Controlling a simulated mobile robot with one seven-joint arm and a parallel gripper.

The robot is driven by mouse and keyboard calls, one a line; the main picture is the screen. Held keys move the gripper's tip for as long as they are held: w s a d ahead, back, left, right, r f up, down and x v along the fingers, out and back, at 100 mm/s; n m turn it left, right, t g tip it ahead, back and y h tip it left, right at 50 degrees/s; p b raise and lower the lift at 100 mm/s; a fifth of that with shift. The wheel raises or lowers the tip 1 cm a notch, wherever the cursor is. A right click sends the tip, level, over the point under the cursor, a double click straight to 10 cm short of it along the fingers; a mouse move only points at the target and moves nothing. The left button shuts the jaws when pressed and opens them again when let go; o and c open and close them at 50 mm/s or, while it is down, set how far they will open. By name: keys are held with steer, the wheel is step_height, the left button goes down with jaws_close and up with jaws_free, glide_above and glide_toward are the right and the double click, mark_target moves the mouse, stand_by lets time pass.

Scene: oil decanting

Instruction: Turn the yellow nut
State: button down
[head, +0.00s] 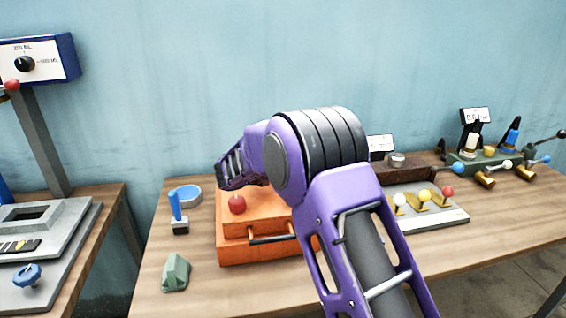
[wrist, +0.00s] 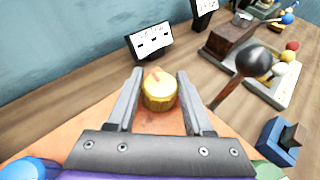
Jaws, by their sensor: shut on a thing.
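The yellow nut (wrist: 159,94) is a short round piece with an orange mark on its top. It stands on an orange surface in the wrist view. My gripper (wrist: 160,73) has one grey finger on each side of the nut and is shut on it. In the head view my purple arm reaches over the orange box (head: 232,249), and the nut is hidden there.
A black ball (wrist: 258,60) on a rod stands right of my gripper. A blue block (wrist: 281,140) is at the lower right. On the bench, a red knob (head: 237,204) sits on the orange box, and a green block (head: 175,273) lies front left. A grey plate (head: 450,215) with coloured balls is at right.

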steer(key=m+g+h+p, duration=0.3)
steer(key=m+h+p, duration=0.1)
steer(key=shift+m+g, duration=0.3)
steer(key=shift+m, duration=0.1)
steer(key=shift+m+g+h, duration=0.3)
steer(key=shift+h, duration=0.1)
steer(key=shift+c, duration=1.4)
jaws_free()
steer(key=v, duration=1.7)
steer(key=shift+s+a+r, duration=0.1)
steer(key=shift+s, duration=0.1)
